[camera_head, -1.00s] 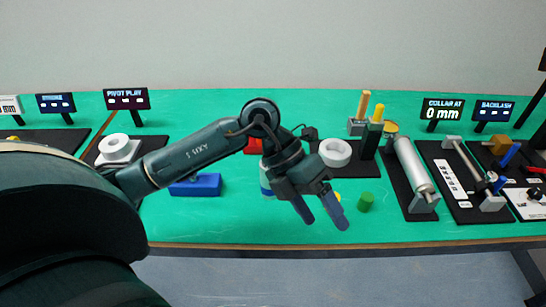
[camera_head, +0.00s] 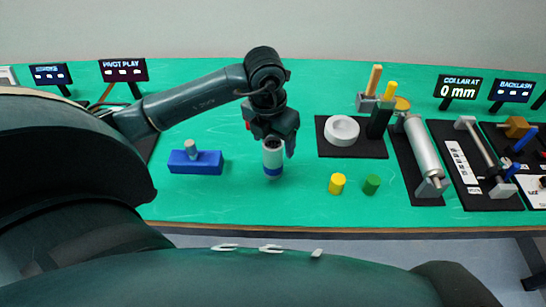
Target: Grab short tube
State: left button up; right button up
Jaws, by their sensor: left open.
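A short white tube with a blue lower band (camera_head: 272,160) stands upright on the green table, with a dark opening at its top. My left gripper (camera_head: 281,146) points down right at the tube's top. One finger shows just right of the tube. The other finger is hidden, and I cannot tell whether the fingers touch the tube. The left gripper is open. My right gripper is not in view.
A blue block (camera_head: 195,162) with a grey cylinder (camera_head: 190,149) stands to the left. A yellow cylinder (camera_head: 337,183) and a green cylinder (camera_head: 371,185) stand right of the tube. A white ring (camera_head: 341,131) lies on a black mat behind them. Several fixtures fill the right side.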

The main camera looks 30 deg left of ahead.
aim_at(273, 146)
pick_arm(q)
jog(key=f, duration=0.3)
jog(key=f+p, duration=0.1)
jog(key=shift+w+a+f, duration=0.15)
jog(key=shift+w+f, duration=0.15)
jog(key=shift+f, duration=0.1)
jog(key=shift+c, duration=0.4)
jog(key=c, duration=1.2)
jog(key=shift+o, duration=0.2)
